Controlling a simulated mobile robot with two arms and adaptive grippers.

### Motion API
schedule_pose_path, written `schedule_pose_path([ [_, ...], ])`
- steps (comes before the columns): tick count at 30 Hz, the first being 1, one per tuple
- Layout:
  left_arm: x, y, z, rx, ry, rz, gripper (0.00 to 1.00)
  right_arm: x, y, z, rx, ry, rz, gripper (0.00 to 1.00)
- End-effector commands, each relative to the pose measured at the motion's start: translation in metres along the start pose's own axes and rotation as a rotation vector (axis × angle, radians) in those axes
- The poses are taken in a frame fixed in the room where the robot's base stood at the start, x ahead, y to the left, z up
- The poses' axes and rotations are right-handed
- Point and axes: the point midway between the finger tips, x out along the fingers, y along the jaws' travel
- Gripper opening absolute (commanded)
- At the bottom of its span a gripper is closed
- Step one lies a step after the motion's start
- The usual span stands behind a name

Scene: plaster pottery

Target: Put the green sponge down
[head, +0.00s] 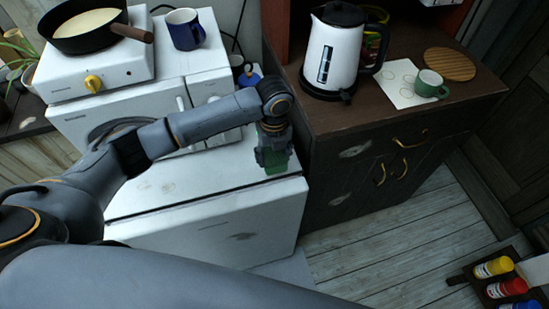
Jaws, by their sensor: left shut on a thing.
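My left gripper (273,150) points down over the right end of the low white appliance top (165,192), close to the dark cabinet. It is shut on the green sponge (276,168), of which only a small green part shows below the fingers. I cannot tell whether the sponge touches the white surface. My right gripper is not in view.
The dark cabinet (345,190) stands right of the sponge, with a white kettle (333,50), a green mug (430,84) and a round wooden board (450,64) on top. A stove with a pan (85,22) and a blue mug (185,29) stand behind. The low white top is mostly clear.

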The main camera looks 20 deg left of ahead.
Motion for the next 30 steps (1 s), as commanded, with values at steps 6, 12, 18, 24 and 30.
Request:
schedule_pose_path([
  [6,0.013,-0.005,0.009,0.000,0.002,0.000,0.27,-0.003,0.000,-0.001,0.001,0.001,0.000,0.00],
  [12,0.040,-0.005,0.009,0.001,0.002,0.000,0.27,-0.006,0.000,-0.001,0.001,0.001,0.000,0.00],
  [18,0.044,-0.005,0.010,0.001,-0.001,-0.001,0.27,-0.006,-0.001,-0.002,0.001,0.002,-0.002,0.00],
  [24,0.047,-0.005,0.009,0.001,0.000,0.000,0.27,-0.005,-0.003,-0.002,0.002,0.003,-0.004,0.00],
  [30,0.047,-0.005,0.009,0.001,0.000,-0.001,0.80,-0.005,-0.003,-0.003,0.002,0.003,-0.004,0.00],
])
